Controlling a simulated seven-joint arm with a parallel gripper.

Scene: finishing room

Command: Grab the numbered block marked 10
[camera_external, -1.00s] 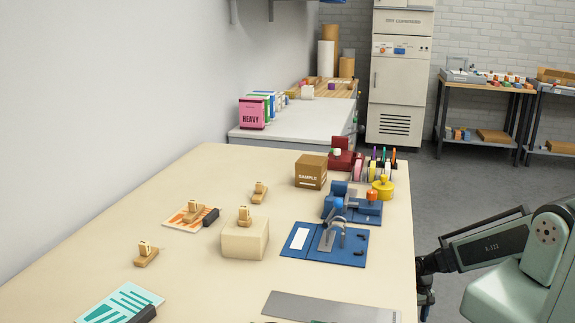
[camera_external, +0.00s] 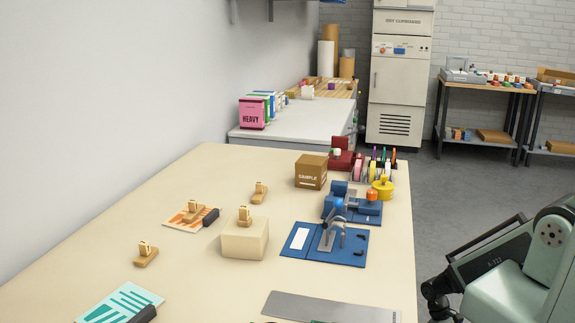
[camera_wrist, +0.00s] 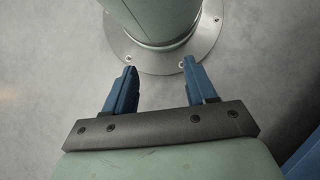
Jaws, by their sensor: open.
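Several small wooden blocks on wooden bases stand on the table, too small for me to read any number. One block (camera_external: 146,253) is at the front left, one (camera_external: 193,210) is on the orange-and-white card, one (camera_external: 244,215) is on top of a cream box, and one (camera_external: 259,192) is farther back. My gripper (camera_wrist: 158,82) is open and empty in the wrist view, its two blue fingers apart over grey floor by my round base plate. In the external view my arm is at the lower right, off the table's right edge.
The cream box (camera_external: 245,241) stands mid-table. A blue board (camera_external: 297,254) with a metal clamp, a brown SAMPLE box (camera_external: 310,173) and a yellow spool (camera_external: 382,189) are on the right side. A grey metal plate (camera_external: 330,308) lies at the front. The left table area is mostly clear.

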